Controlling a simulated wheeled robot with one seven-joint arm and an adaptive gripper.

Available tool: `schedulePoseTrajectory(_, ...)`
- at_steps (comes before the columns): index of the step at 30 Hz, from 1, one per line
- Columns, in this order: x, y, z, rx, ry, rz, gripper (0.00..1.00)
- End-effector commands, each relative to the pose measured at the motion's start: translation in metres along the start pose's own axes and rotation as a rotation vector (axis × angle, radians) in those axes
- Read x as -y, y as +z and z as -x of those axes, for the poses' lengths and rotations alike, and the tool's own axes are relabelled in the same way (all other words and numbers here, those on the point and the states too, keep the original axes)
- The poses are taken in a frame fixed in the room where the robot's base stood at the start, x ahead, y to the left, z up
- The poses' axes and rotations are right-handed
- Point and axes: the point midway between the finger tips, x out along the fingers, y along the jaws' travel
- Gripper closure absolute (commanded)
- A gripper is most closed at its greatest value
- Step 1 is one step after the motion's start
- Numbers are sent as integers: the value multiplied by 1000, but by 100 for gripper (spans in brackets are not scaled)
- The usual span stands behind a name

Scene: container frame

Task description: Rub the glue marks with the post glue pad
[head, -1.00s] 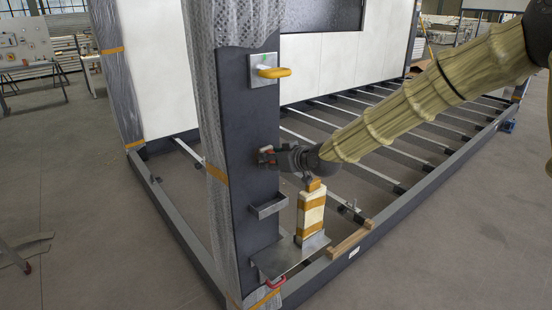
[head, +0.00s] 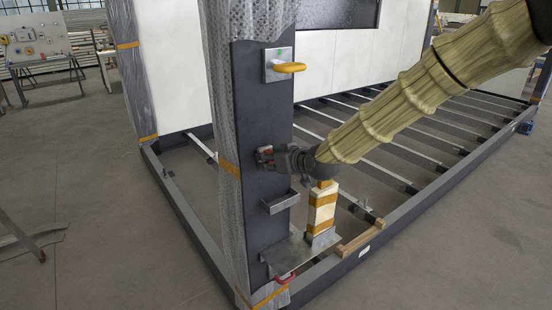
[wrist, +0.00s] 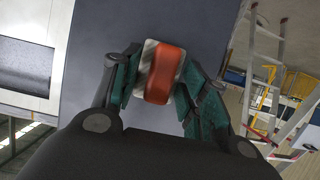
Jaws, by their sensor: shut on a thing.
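The dark grey post (head: 262,112) stands upright at the frame's near corner, with bubble wrap on its left side. My gripper (head: 264,157) is at the post's face, below the yellow handle. In the wrist view my gripper (wrist: 158,80) is shut on the post glue pad (wrist: 165,74), an orange-red block with a pale side. The pad lies between the green-lined fingers, against or very close to the grey face; I cannot tell if it touches. A small part of the pad (head: 265,150) shows in the head view. I cannot make out glue marks; the pad and fingers hide part of the face.
A yellow handle (head: 288,67) on a metal plate juts out above my gripper. A small steel tray (head: 279,203) juts out below. A white and orange block (head: 322,210) stands on a metal shelf (head: 296,254) beside the post. A ladder (wrist: 265,75) shows right in the wrist view.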

Motion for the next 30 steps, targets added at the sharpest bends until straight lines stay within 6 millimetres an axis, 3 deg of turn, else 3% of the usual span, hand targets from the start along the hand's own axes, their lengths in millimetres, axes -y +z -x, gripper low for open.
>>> schedulePoseTrajectory(11, 1, 0, 4, -2, 0, 0, 75)
schedulePoseTrajectory(30, 0, 18, 48, -3, 1, 1, 75)
